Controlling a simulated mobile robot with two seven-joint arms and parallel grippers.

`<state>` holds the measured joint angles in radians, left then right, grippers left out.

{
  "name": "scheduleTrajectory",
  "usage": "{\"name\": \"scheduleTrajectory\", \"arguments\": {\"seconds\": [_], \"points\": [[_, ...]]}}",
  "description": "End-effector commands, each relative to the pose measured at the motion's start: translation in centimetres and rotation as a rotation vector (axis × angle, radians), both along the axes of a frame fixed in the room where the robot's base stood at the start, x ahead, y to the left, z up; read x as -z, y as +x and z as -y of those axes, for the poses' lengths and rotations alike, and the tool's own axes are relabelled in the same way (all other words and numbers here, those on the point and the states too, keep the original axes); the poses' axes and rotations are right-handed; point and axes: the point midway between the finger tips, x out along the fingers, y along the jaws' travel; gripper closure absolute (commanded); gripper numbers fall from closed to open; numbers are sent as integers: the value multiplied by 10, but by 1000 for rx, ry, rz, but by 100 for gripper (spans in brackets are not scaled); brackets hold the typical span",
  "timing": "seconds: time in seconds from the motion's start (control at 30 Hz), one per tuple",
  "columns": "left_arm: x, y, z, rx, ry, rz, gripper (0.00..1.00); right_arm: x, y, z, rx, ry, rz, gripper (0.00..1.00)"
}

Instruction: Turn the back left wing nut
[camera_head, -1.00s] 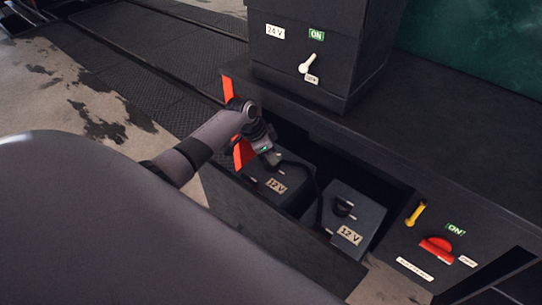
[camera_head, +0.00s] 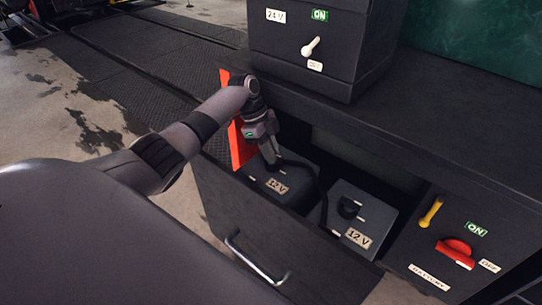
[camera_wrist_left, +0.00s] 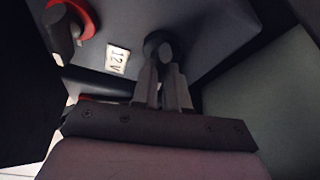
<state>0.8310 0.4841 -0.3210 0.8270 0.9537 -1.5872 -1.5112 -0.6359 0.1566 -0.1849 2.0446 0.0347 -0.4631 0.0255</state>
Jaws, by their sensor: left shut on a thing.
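Two grey batteries labelled 12 V lie in the open drawer, the left one (camera_head: 288,187) and the right one (camera_head: 370,213). My left gripper (camera_head: 273,163) reaches down to the back left of the left battery. In the left wrist view its fingers (camera_wrist_left: 163,72) are shut on a small dark round piece (camera_wrist_left: 158,43) on top of a battery, seemingly the wing nut. The fingers hide much of it, so its wings cannot be made out. A red-ringed terminal with a dark clamp (camera_wrist_left: 68,28) stands on the same battery. My right gripper is not in view.
The drawer front (camera_head: 235,225) has a metal handle (camera_head: 255,258). A red panel (camera_head: 238,143) stands close beside my left gripper. A black cable (camera_head: 318,185) runs between the batteries. A 24 V switch box (camera_head: 320,45) is above; a yellow lever (camera_head: 431,212) and red switch (camera_head: 456,252) are at right.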

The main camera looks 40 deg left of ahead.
Motion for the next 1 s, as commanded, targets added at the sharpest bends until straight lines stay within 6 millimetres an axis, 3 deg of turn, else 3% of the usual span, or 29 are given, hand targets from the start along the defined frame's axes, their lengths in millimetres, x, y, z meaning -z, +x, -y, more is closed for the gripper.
{"name": "scheduleTrajectory", "arguments": {"seconds": [0.63, 0.67, 0.7, 1.0], "points": [[4, -2, 0, 48, 6, -10, 100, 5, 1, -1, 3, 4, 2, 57], [4, -2, 0, 48, 6, -10, 76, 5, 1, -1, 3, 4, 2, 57], [4, -2, 0, 48, 6, -9, 63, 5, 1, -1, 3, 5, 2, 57], [1, -1, 0, 47, 3, -4, 61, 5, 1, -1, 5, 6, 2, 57]]}}
